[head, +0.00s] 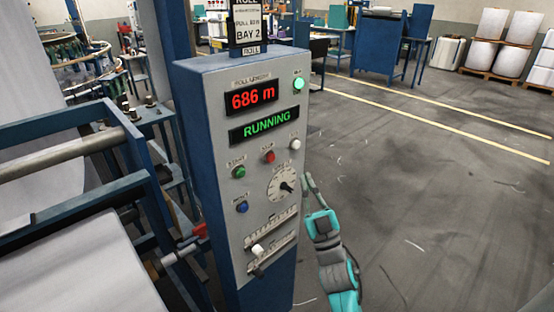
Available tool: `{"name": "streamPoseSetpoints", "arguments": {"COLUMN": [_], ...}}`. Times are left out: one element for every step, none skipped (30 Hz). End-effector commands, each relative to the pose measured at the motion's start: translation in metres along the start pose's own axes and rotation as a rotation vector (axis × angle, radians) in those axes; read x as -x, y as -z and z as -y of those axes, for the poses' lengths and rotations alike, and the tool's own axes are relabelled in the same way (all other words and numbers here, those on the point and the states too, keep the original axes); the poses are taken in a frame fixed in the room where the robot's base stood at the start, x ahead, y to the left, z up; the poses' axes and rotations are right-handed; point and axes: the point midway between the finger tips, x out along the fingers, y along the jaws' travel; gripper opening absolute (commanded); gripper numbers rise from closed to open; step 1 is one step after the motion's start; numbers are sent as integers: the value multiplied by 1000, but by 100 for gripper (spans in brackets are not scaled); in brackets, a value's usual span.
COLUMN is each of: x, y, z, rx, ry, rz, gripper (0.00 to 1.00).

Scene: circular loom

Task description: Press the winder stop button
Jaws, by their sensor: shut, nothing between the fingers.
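The winder control panel (222,130) is a grey face on a blue post, left of the picture's middle. Its red button (268,156), which looks like the stop button, sits below the green RUNNING display (264,126); its label is too small to read. A red display (251,97) reads 686 m. My gripper (309,181) is shut and empty, just right of the panel's right edge in the picture. Its fingers point up, lower than the red button and apart from it. Nothing covers the red button.
A green button (239,171), a blue button (242,207), a white button (295,144), a dial (281,186) and a slider (258,250) are on the same face. The winder's blue frame (65,125) stands left. Floor on the right is open.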

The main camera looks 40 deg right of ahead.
Motion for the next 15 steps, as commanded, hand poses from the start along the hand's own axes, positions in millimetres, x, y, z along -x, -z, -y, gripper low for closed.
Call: {"name": "streamPoseSetpoints", "arguments": {"x": [-1, -1, -1, -1, -1, -1, -1, -1, -1, -1, -1, -2, -3, -4, -6], "y": [0, 0, 0, 0, 0, 0, 0, 0, 0, 0, 0, 0, -1, -2, -3], "z": [-1, -1, -1, -1, -1, -1, -1, -1, -1, -1, -1, 0, 0, 1, 2], "rx": [2, 2, 2, 2, 2, 2, 2, 2, 2, 2, 2, 1, 1, 1, 1], "ry": [-1, -1, -1, -1, -1, 0, -1, 0, 0, 0, 0, 0, 0, 0, 0], "rz": [-2, -2, -2, -2, -2, -2, -2, -2, -2, -2, -2, -2, -2, -3, -3], "gripper": [0, 0, 0, 0, 0, 0, 0, 0, 0, 0, 0, 0, 0, 0, 0]}}
